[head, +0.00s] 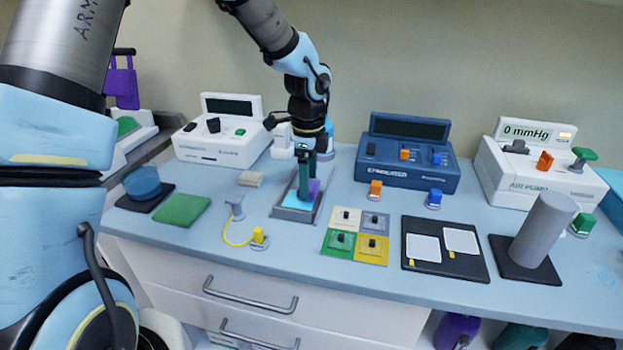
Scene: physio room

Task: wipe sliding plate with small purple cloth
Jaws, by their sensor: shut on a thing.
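My gripper (306,190) points down over the middle of the bench and is shut on the small purple cloth (314,187). The cloth is a small purple block, partly hidden by the fingers. It is low over the light blue sliding plate (296,201), which lies in a dark grey frame (293,215). Whether the cloth touches the plate I cannot tell. My gripper and the cloth hide part of the plate's far side.
A white device (222,145) and a blue device (408,165) stand behind. To the left are a green pad (182,209) and a yellow cable (236,240). To the right are coloured squares (356,236), a black board (443,250) and a grey cylinder (543,230).

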